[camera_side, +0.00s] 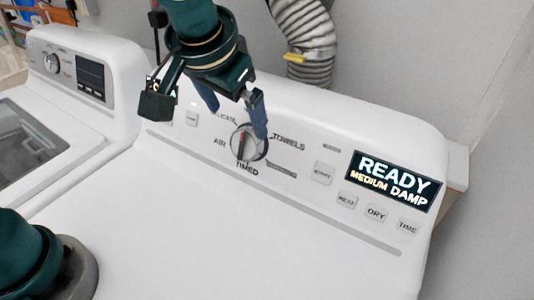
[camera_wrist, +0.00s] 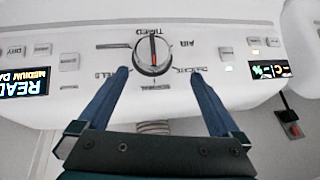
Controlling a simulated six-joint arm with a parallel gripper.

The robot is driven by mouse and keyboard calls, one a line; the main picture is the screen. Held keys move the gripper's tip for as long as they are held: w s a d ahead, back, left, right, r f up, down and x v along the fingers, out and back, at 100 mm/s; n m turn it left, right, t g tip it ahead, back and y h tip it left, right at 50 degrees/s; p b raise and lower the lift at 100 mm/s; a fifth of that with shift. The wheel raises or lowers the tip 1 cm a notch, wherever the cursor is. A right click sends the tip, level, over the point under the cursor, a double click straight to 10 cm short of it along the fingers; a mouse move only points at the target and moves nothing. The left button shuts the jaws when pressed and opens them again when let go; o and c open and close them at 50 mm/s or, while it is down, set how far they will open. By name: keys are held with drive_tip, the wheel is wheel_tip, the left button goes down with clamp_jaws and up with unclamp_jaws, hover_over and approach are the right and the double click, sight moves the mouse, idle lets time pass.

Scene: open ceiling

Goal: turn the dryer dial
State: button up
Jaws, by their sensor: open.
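The dryer dial (camera_side: 242,146) is a round silver knob with a red line, on the white dryer's sloped panel. The dial also shows in the wrist view (camera_wrist: 141,58), where the panel appears upside down. My gripper (camera_side: 237,121) is open, with blue fingers pointing down at the panel. In the wrist view, the fingertips (camera_wrist: 158,72) are spread on either side of the dial's near edge, with nothing between them. In the side view, the right finger covers part of the dial's edge; contact cannot be told.
A lit display (camera_side: 394,181) reads READY, MEDIUM, DAMP. Several buttons (camera_side: 347,201) sit near it. Another white machine (camera_side: 92,50) with its own knob stands at the left. A silver duct (camera_side: 309,40) rises behind the dryer. The dryer's top in front of the panel is clear.

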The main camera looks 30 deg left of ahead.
sight(244, 138)
drive_tip(key=shift+s+d+f+m, duration=0.15)
drive_tip(key=shift+d+f, duration=0.15)
drive_tip(key=shift+f, duration=0.2)
drive_tip(key=shift+s+d+f+m, duration=0.15)
drive_tip(key=shift+d+f, duration=0.1)
drive_tip(key=shift+f, duration=0.2)
drive_tip(key=shift+x, duration=2.3)
drive_tip(key=c, duration=1.3)
